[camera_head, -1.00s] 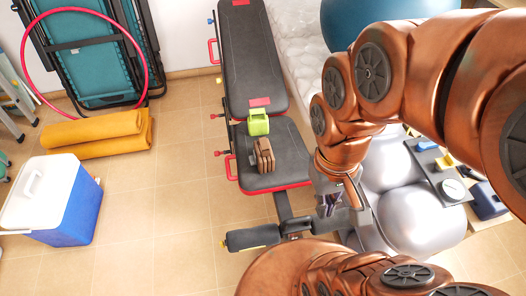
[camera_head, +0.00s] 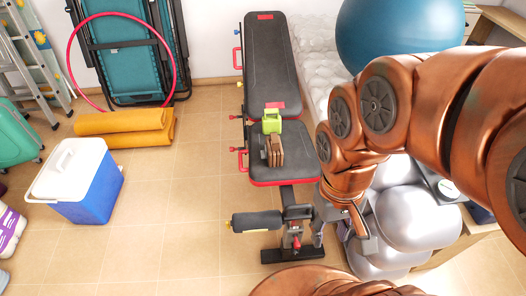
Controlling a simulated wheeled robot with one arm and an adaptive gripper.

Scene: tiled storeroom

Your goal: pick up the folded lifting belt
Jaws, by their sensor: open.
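The folded lifting belt (camera_head: 274,151) is brown and lies on the seat of the black and red weight bench (camera_head: 265,60), just in front of a lime-green object (camera_head: 271,121). My gripper (camera_head: 352,232) hangs at the end of my copper arm, right of the bench's front end and over the silver balls. It is open and apart from the belt. Its fingertips are small and partly hidden by the arm and the clutter behind.
Silver exercise balls (camera_head: 417,215) sit right of the bench, and a blue ball (camera_head: 398,35) stands behind. A blue and white cooler (camera_head: 88,188) and rolled orange mats (camera_head: 124,128) are on the left. The tiled floor between the cooler and bench is clear.

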